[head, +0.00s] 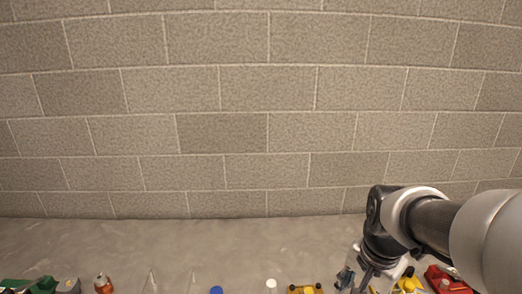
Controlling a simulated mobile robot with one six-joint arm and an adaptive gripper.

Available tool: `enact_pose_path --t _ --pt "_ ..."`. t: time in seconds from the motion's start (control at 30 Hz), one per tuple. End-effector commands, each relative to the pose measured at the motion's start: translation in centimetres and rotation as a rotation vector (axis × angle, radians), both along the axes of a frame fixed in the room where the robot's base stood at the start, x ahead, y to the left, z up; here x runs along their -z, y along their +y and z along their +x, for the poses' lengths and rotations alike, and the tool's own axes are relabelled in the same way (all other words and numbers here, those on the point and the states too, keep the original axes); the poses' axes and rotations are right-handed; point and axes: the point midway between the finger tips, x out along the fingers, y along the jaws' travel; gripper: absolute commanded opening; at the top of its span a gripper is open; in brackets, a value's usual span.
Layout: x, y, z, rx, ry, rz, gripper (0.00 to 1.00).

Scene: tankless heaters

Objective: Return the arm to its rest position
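My arm (436,222) enters from the right edge and bends down at a dark joint. My gripper (366,283) is at the lower right, pointing down over the grey surface among small objects. Its fingertips are cut off or hidden at the bottom edge, so I cannot tell whether it is open or holds anything.
Along the bottom edge stand a green item (40,285), an orange-red bottle (103,284), a clear pointed vessel (151,283), a blue cap (216,290), a white cap (271,284), yellow items and a red item (436,277). The grey surface (180,242) behind is clear up to the block wall (220,130).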

Motion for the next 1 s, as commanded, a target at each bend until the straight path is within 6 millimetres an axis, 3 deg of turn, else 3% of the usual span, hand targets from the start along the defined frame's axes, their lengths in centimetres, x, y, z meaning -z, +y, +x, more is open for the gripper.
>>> enact_pose_path --t 0.03,0.2,0.43,0.6,1.0 --pt "-1.5 1.1 -1.5 -0.097 -0.032 -0.020 0.47" --pt "-4.1 3.8 -6.8 -0.439 -0.111 -0.097 0.47" --pt "-4.9 5.8 -12.1 -0.787 -0.191 -0.199 0.47" --pt "-4.7 6.3 -13.5 -0.892 -0.213 -0.234 0.47" --pt "-4.7 6.3 -13.7 -0.902 -0.213 -0.238 0.47"
